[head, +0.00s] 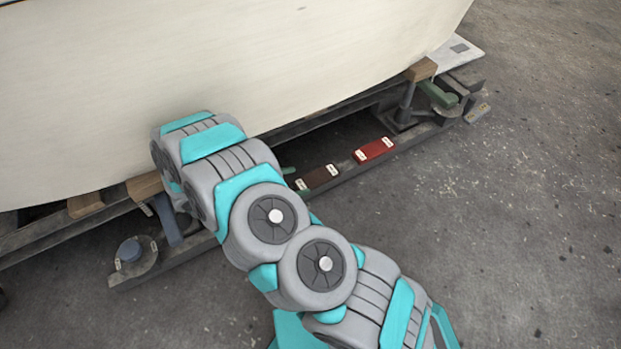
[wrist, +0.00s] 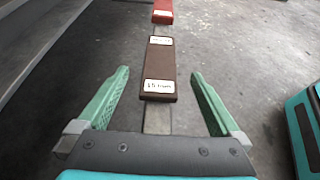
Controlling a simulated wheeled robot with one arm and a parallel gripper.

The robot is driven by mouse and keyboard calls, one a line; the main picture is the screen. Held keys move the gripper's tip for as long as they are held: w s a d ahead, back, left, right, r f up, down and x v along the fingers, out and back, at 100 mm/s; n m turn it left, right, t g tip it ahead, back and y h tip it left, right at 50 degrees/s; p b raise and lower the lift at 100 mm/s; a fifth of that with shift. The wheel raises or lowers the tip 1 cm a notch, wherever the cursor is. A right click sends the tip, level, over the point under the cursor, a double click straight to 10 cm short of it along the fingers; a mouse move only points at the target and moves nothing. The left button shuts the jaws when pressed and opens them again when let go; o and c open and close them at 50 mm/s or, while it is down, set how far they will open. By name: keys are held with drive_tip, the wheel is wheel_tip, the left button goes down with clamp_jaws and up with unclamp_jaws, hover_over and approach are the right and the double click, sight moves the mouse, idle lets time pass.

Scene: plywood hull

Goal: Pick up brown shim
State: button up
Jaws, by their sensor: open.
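The brown shim (wrist: 159,68) is a flat dark brown block with a white label at each end. In the wrist view it lies on a narrow beam, ahead of and between the fingers of my gripper (wrist: 158,85). My gripper is open, with two green fingers spread to either side and nothing between their tips but the near end of the shim's line. In the head view the brown shim (head: 320,177) lies on the low rail below the hull, just right of my arm. My arm hides most of the gripper there.
A red shim (head: 374,150) with white labels lies beyond the brown one on the same rail (head: 343,172). The pale hull (head: 230,70) overhangs from the left on a cradle with wooden blocks (head: 421,70). The concrete floor at right is open.

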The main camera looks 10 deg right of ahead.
sight(321, 176)
drive_tip(key=x, duration=0.7)
drive_tip(key=shift+d+f+b, duration=0.1)
drive_tip(key=shift+d+b, duration=0.05)
drive_tip(key=shift+b, duration=0.15)
drive_tip(key=c, duration=1.4)
